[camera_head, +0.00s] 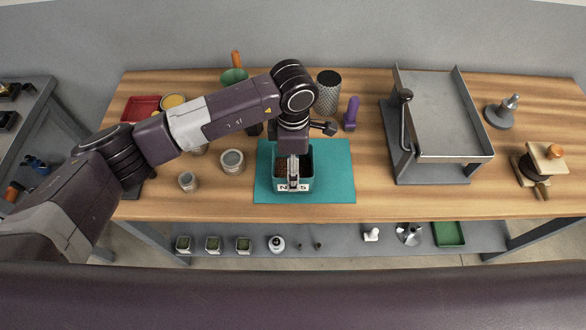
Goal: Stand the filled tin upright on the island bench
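A teal tin (307,160) with brown contents and a white label on its front stands upright on a teal mat (335,185) on the wooden bench (400,203). My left gripper (293,183) points down over the tin. Its fingers overlap the tin's front wall and cover the middle of the label. The fingers show nearly edge-on, so I cannot tell whether they are shut on the wall. The wrist hides the back of the tin. My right gripper is not in view.
Small pots (232,161) stand left of the mat. A dark mesh cylinder (328,92) and a purple object (352,113) stand behind it. A large grey tray (440,110) on a stand is to the right. Bare wood lies between the mat and the stand.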

